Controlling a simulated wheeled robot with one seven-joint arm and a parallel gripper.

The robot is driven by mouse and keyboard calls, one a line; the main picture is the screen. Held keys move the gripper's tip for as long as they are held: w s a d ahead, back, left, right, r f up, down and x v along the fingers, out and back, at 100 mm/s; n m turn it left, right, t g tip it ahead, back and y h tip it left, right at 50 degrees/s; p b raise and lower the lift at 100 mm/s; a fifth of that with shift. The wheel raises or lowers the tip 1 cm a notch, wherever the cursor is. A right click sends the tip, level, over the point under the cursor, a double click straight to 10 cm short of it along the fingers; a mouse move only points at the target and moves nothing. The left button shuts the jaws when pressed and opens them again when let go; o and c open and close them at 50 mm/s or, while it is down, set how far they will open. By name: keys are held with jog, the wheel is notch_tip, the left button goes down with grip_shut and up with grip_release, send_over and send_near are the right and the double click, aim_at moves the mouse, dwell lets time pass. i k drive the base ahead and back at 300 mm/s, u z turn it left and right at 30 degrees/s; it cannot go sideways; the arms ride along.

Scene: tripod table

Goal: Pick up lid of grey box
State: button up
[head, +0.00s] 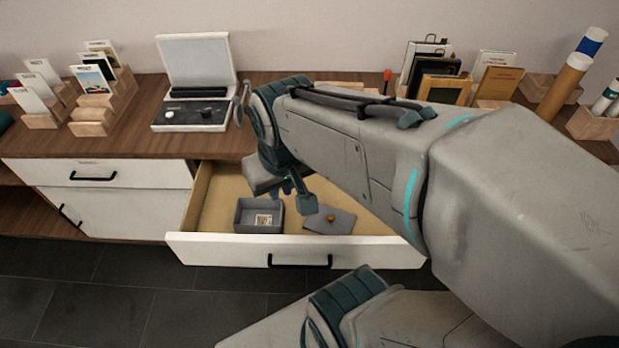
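The grey box (245,217) stands without its lid in the open drawer, with a small pale printed piece inside it. The flat grey lid (343,222) with a small brass-coloured knob (331,217) lies in the drawer to the right of the box. My gripper (294,198) hangs over the drawer between the box and the lid, pointing down. Its fingers look spread with nothing between them. One fingertip is close to the lid's left edge in the picture; whether it touches cannot be told. My arm hides the drawer's right back part.
The open drawer (210,247) has a white front with a black handle. The wooden counter (140,139) above holds a silver device (193,110) with its lid raised, card racks (97,117) at left, and frames (443,89) and tubes (564,88) at right.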

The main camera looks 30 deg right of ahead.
aim_at(330, 222)
jog(key=u, duration=2.2)
jog(key=k, duration=1.65)
jog(key=z, duration=1.65)
jog(key=i, duration=0.5)
jog(key=z, duration=0.05)
